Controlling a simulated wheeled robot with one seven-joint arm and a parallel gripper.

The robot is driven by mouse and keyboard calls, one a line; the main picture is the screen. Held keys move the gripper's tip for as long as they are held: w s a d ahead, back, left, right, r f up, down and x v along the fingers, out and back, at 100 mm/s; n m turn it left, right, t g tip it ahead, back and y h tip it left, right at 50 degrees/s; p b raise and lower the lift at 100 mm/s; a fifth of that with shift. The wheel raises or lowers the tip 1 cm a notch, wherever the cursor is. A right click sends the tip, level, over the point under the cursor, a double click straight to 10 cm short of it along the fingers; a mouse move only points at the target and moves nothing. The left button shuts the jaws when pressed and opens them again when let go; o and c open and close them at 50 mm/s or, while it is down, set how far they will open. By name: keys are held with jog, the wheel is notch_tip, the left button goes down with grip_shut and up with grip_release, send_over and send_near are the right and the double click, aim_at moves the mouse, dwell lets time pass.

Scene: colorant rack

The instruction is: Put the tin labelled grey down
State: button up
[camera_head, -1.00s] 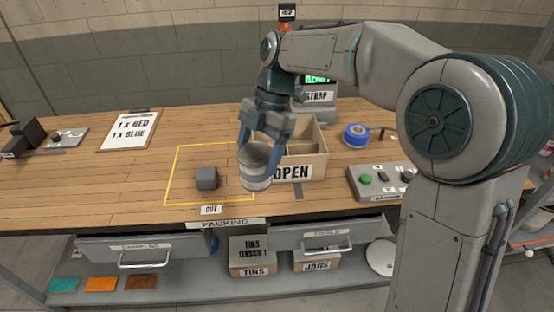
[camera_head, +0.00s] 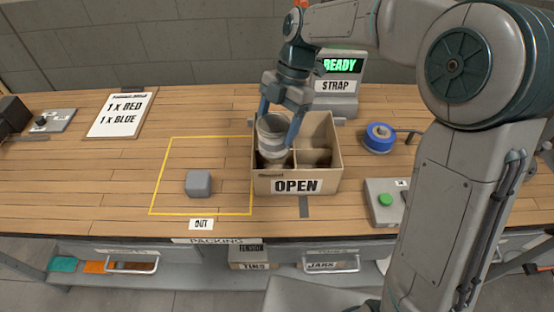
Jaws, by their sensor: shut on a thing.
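The grey tin (camera_head: 275,138) is held upright, or close to it, between the fingers of my gripper (camera_head: 279,130). Its label cannot be read from here. In the head view it is over the left compartment of the open cardboard box (camera_head: 264,186), with its lower part at or just below the rim level. I cannot tell whether it touches the box floor. My gripper comes from above and is shut on the tin.
A small grey block (camera_head: 198,183) lies inside the yellow outline marked OUT. A strap machine (camera_head: 338,85) showing READY stands behind the box. A blue tape roll (camera_head: 379,138) and a button panel (camera_head: 384,204) are to the right. A clipboard (camera_head: 121,114) lies at left.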

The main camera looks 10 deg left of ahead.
aim_at(277, 159)
notch_tip(277, 159, down, 12)
jog(key=shift+f+p, duration=0.25)
jog(key=shift+p, duration=0.2)
jog(key=shift+f, duration=0.1)
jog(key=shift+f, duration=0.15)
jog(key=o, duration=0.9)
